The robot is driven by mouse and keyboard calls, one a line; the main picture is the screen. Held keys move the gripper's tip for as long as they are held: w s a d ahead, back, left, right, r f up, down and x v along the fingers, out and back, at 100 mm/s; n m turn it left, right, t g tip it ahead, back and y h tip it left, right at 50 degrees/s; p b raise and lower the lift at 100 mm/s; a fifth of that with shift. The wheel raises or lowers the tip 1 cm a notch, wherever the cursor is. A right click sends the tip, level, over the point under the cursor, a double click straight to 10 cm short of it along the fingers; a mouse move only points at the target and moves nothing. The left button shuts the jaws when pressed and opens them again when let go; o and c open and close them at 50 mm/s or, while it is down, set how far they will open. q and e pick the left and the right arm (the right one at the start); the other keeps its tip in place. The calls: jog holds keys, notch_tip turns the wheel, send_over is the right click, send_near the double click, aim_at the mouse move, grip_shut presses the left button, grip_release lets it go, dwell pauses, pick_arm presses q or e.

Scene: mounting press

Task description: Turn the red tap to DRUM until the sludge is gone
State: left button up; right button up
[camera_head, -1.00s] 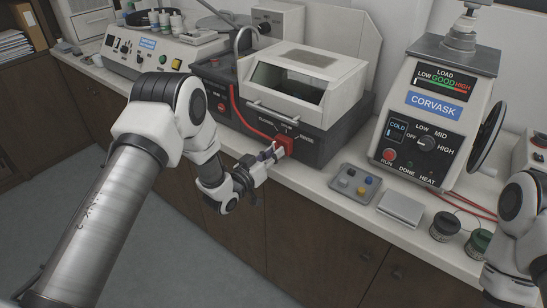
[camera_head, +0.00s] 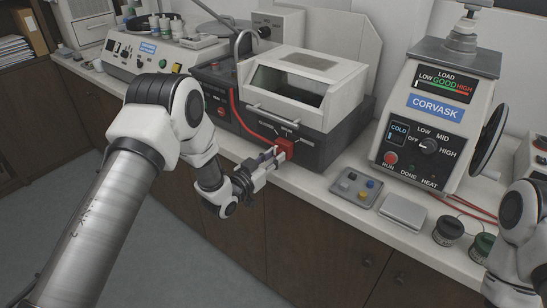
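The red tap (camera_head: 285,149) is on the front of the dark-based machine with a white hood (camera_head: 300,85). Small labels surround it; I cannot read which one it points to. The hood's window (camera_head: 288,84) looks clear, with a dark interior and no sludge that I can make out. My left gripper (camera_head: 272,158) is at the tap's lower left, its fingers apart and pointing at it. The tips are close to the tap; I cannot tell whether they touch. My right arm is at the right edge, its gripper out of view.
A red hose (camera_head: 237,112) runs down the machine's left front. The CORVASK press (camera_head: 437,110) stands to the right. A button pad (camera_head: 355,187), a grey box (camera_head: 402,211) and two small jars (camera_head: 447,230) lie near the counter's front edge.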

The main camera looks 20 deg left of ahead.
pick_arm(q)
jog(key=shift+o, duration=0.4)
jog(key=v, duration=1.2)
